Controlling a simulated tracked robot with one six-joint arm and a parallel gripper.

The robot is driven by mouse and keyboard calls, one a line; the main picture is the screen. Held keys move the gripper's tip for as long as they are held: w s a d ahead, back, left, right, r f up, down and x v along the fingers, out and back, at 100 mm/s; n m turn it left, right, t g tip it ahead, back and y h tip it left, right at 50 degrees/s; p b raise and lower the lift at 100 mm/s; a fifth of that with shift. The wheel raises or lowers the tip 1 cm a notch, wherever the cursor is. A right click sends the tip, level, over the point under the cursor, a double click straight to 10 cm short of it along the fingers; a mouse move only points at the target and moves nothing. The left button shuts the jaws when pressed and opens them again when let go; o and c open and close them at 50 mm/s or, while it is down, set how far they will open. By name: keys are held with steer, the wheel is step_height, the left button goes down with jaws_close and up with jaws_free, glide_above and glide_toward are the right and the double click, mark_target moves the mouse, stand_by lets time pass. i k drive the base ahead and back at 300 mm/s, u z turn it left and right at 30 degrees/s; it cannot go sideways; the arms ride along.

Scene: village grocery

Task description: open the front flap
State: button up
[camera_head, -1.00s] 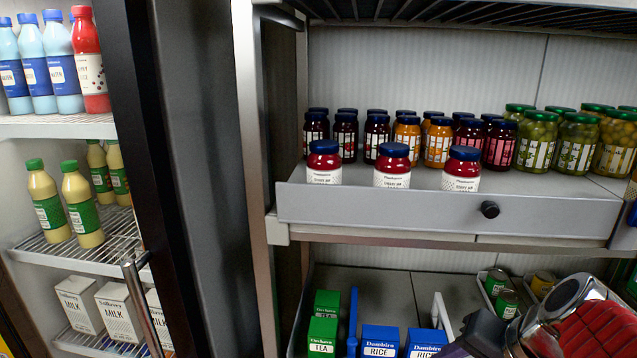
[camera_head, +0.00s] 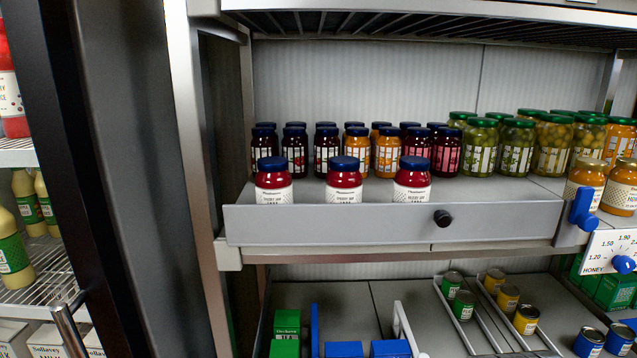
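The front flap (camera_head: 345,226) is a long grey panel along the front edge of the middle shelf (camera_head: 480,188). It stands upright and hides the lower part of three red jars (camera_head: 343,184) behind it. A round black knob (camera_head: 442,217) sits on the flap, right of its middle. My gripper does not show in the current view.
More jars with blue lids (camera_head: 388,150) and green lids (camera_head: 515,146) stand further back. A blue clip (camera_head: 583,208) and a honey price dial (camera_head: 622,264) are at the flap's right end. Below are cans (camera_head: 508,298) in racks and tea boxes (camera_head: 285,335). A fridge (camera_head: 30,230) stands at left.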

mark_target(364, 224)
steer(key=z, duration=0.05)
steer(key=k, duration=0.5)
steer(key=u, duration=1.55)
steer(key=k, duration=0.5)
steer(key=z, duration=0.25)
